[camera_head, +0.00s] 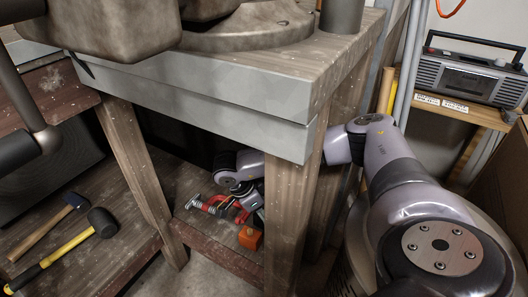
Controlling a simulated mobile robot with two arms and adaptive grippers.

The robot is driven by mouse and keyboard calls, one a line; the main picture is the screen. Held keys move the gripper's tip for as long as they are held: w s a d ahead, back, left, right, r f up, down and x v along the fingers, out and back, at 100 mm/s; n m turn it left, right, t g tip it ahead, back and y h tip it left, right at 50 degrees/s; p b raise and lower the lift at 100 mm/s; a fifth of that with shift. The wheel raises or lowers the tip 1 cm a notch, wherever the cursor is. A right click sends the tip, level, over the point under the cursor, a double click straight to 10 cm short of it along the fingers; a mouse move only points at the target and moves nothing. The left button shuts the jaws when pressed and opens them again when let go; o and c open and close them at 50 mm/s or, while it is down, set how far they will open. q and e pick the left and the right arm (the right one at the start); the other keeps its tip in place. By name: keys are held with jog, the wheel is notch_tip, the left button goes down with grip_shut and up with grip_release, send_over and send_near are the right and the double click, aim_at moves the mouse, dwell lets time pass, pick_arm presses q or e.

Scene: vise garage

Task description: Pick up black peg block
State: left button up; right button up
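I cannot make out a black peg block in the head view. My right arm comes in from the right, passes behind the front table leg and reaches under the workbench. Its gripper end (241,189) is over the lower shelf, close to a red clamp (217,206) and an orange block (250,238). The fingers are small and mixed with the clutter, so I cannot tell whether they are open or hold anything. The leg hides part of the arm. My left gripper is not in view.
The workbench (205,98) carries a large metal vise (100,28). Its wooden legs (294,210) hem in the space below. A hammer (48,228) and a yellow-handled mallet (65,255) lie on the lower left shelf. A radio (470,78) stands on a side shelf at right.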

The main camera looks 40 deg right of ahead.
jog(key=c, duration=1.2)
